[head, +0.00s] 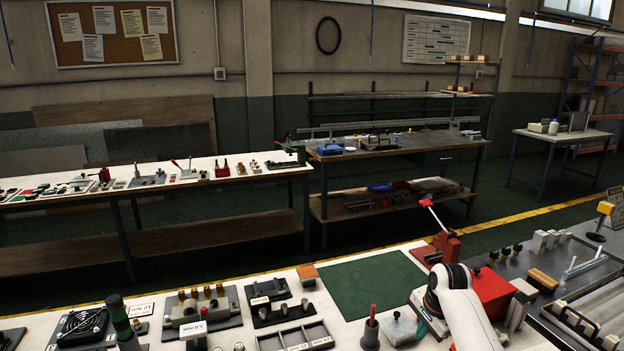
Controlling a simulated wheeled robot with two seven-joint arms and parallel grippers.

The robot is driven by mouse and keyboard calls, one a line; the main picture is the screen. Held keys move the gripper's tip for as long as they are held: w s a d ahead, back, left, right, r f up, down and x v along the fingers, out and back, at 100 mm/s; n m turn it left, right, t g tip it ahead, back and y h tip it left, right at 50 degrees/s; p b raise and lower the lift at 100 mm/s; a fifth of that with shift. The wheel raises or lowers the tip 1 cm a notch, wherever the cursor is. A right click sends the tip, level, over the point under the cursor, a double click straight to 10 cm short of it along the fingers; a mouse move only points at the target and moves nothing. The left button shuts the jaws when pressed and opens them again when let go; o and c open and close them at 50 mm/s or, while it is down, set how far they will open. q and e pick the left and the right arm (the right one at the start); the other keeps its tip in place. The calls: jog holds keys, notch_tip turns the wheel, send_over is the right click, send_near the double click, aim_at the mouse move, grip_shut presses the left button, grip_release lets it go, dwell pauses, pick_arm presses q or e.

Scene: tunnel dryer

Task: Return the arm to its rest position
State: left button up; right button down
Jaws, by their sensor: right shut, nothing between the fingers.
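My right arm comes in from the bottom right, white with a dark joint. My right gripper (426,318) is at its end, low over the white bench. It looks shut and empty, and its fingertips are small and partly hidden by the arm. It is near a small pale block with a knob (398,328) and left of a red box (492,292). I cannot tell if it touches anything. My left gripper is not in view.
A green mat (371,284) lies clear on the bench (277,280). A red lever press (440,247) stands behind the arm. A red-handled tool (371,330) stands upright left of the gripper. A divided grey tray (296,338) and black fixtures fill the left. A metal-topped station (545,262) adjoins at right.

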jog(key=s+a+f+n, duration=0.1)
jog(key=s+f+n, duration=0.1)
jog(key=s, duration=0.4)
jog(key=s+a+f+n, duration=0.1)
jog(key=s+f+n, duration=0.2)
jog(key=s+f, duration=0.2)
jog(key=s+a+f+n, duration=0.1)
jog(key=s+f+n, duration=0.1)
jog(key=s+f, duration=0.2)
jog(key=shift+s+a+f+n+h, duration=0.1)
jog(key=shift+s+a+n+h, duration=0.1)
jog(key=shift+s, duration=0.7)
jog(key=shift+s+a+n+h, duration=0.2)
jog(key=shift+s, duration=0.7)
jog(key=s+a+r+n+t, duration=0.1)
jog(key=s+r+n, duration=0.25)
jog(key=s, duration=0.75)
jog(key=s+a+r+n, duration=0.15)
jog(key=s+n, duration=0.25)
jog(key=s, duration=0.7)
notch_tip(320, 180, down, 25)
jog(key=g, duration=0.1)
jog(key=s+d+f, duration=0.2)
jog(key=s+f, duration=0.6)
jog(key=s+d+f+g, duration=0.1)
jog(key=s+f, duration=0.8)
jog(key=shift+s+d+g, duration=0.3)
jog(key=shift+d, duration=0.05)
